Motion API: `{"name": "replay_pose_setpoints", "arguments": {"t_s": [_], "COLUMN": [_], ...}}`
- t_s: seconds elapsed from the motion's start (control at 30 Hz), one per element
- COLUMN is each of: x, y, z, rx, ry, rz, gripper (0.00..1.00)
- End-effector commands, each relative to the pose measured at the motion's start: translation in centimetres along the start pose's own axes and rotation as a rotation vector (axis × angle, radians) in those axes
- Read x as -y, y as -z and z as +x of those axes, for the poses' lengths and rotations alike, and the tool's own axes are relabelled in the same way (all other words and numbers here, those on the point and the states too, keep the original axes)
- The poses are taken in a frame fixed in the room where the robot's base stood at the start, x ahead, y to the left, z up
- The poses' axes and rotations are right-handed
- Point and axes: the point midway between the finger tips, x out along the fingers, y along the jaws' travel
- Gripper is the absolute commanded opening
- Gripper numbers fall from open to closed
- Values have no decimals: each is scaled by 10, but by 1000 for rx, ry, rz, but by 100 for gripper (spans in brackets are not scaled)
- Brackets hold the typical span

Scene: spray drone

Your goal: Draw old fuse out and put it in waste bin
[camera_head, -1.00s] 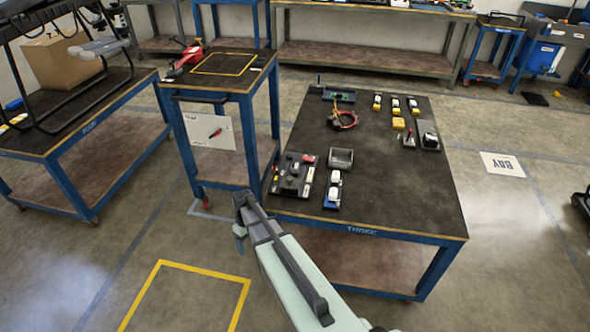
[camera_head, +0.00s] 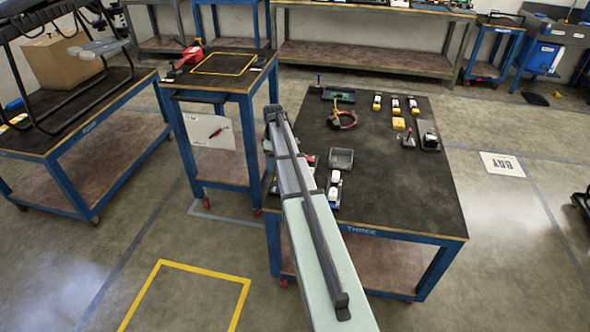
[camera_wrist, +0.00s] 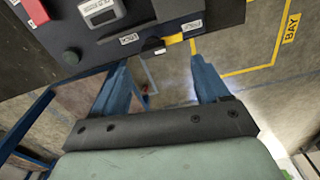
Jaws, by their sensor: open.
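My gripper (camera_wrist: 160,62) is open and empty in the wrist view, its two blue fingers apart near the edge of a dark panel. This panel (camera_wrist: 150,30) carries a grey block with a small display (camera_wrist: 100,10), a dark green round knob (camera_wrist: 72,57), white labels and a yellow strip (camera_wrist: 178,38). I cannot tell which part is the old fuse. In the head view my arm covers most of the panel, and the fingers are not clear. An open grey box (camera_head: 341,158), possibly the waste bin, stands right of my arm on the table.
The dark table (camera_head: 400,200) also holds a blue tray with white pieces (camera_head: 334,188), a red-and-yellow cable loop (camera_head: 345,120), several yellow-and-white blocks (camera_head: 395,104) and a dark device (camera_head: 428,135). A blue-legged cart (camera_head: 215,90) stands close at the left.

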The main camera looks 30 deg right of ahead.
Motion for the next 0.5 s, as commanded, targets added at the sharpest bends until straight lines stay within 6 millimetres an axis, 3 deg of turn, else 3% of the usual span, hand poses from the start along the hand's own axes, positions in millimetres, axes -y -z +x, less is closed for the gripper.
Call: {"name": "replay_pose_setpoints", "arguments": {"t_s": [0.03, 0.2, 0.5], "x": [-13, -38, -54], "y": [-12, -42, -64], "z": [-9, -28, -42], "rx": [5, 22, 36], "ry": [-5, -9, -10], "rz": [-16, -78, -122], "gripper": [74, 74, 74]}}
